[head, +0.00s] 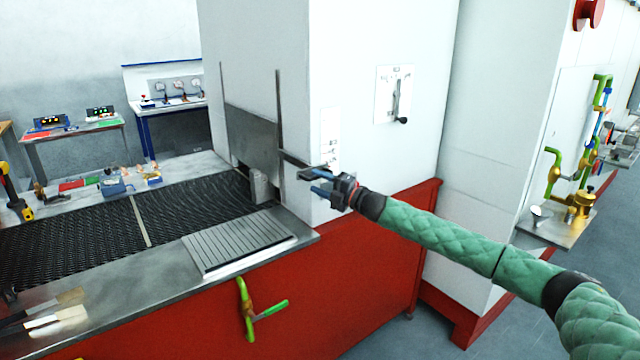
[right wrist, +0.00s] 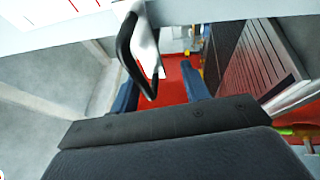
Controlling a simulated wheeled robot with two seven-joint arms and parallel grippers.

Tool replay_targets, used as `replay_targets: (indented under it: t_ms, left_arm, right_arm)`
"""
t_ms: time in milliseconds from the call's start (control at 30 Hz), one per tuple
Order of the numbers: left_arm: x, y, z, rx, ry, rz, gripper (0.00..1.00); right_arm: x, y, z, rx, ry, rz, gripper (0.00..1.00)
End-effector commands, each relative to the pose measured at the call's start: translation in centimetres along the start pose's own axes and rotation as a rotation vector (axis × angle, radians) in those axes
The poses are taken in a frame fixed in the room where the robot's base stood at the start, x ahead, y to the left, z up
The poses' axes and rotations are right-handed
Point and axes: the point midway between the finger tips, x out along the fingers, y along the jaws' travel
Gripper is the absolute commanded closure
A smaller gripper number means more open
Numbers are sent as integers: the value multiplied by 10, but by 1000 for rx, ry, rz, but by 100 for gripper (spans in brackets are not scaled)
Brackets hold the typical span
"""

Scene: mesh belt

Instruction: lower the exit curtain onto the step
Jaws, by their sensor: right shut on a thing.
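The exit curtain (head: 252,137) is a grey metal plate hanging upright in the opening of the white furnace housing, between two thin guide posts. A small grey metal block (head: 259,188), which looks like the step, stands on the dark mesh belt at the curtain's right end. I cannot tell whether the curtain's lower edge touches it. My right gripper (head: 318,182) is at the housing corner, shut on the curtain's handle, a dark bar reaching out from the curtain's side. In the right wrist view, a black loop handle (right wrist: 126,54) shows by the blue fingers. My left gripper is out of view.
The mesh belt (head: 75,232) runs left from the opening. A ribbed metal plate (head: 238,241) lies on the front ledge. A green-handled valve (head: 247,308) sticks out from the red front. A black-knobbed lever (head: 397,100) is on the housing, right of my gripper.

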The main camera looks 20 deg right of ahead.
Motion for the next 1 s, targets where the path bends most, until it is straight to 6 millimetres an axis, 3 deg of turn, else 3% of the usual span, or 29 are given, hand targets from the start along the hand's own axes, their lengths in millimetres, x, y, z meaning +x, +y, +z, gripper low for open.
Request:
replay_targets:
  t_ms: [33,267,1000]
  left_arm:
    - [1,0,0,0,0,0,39]
    - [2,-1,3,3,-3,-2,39]
    - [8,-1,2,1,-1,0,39]
  right_arm:
    - [-2,-9,-1,3,-2,-11,68]
    - [-4,-10,-1,3,-2,-10,68]
    - [-45,-9,1,3,-4,-9,68]
